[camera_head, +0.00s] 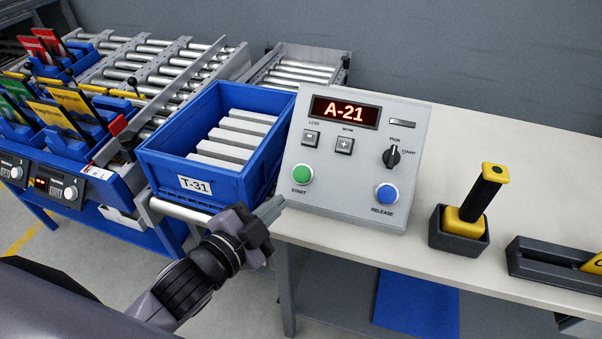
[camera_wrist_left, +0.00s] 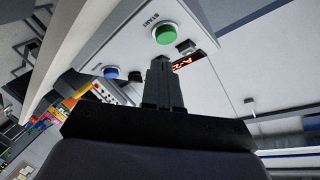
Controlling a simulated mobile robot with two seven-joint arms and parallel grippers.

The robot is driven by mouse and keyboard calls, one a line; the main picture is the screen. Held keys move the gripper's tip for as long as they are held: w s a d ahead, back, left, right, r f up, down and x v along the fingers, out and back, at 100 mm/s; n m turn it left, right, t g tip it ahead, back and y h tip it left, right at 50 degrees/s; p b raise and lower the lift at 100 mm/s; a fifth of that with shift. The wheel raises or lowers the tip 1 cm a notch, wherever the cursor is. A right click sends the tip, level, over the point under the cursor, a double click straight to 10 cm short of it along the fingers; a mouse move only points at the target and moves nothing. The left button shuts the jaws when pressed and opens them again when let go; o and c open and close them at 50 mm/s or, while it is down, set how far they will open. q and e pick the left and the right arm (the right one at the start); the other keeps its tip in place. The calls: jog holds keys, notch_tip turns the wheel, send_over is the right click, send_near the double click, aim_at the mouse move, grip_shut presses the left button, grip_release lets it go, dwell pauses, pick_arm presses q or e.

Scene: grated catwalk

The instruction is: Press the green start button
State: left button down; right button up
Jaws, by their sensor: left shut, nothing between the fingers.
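The green start button (camera_head: 302,174) sits at the lower left of a grey sloped control panel (camera_head: 335,168) on the table. It also shows in the left wrist view (camera_wrist_left: 166,34), just beyond the fingertips. A blue release button (camera_head: 385,193) is at the panel's lower right. The red display reads A-21. My left gripper (camera_head: 272,208) is shut and empty, below and to the left of the green button and apart from it. In the left wrist view its closed fingers (camera_wrist_left: 161,75) point toward the panel. My right gripper is not in view.
A blue crate (camera_head: 187,181) labelled T-31 stands on rollers left of the panel, close to my left gripper. A scanner in a dark holder (camera_head: 459,240) stands right of the panel. The white table (camera_head: 520,160) is clear behind it.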

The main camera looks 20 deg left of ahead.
aim_at(301, 174)
pick_arm(q)
notch_tip(301, 174, up, 7)
jog(key=d+m+t+h, duration=0.1)
jog(key=m, duration=0.2)
jog(key=shift+w+d+m, duration=0.2)
jog(key=shift+w+m, duration=0.1)
jog(key=shift+w, duration=0.15)
jog(key=shift+f, duration=0.15)
jog(key=w+f+b, duration=0.4)
jog(key=w+f, duration=0.2)
jog(key=shift+b, duration=0.35)
jog(key=shift+w+d+f, duration=0.1)
jog(key=shift+w+f, duration=0.05)
jog(key=shift+w, duration=0.05)
dwell(1.2)
jog(key=shift+w+f, duration=0.2)
jog(key=shift+f, duration=0.05)
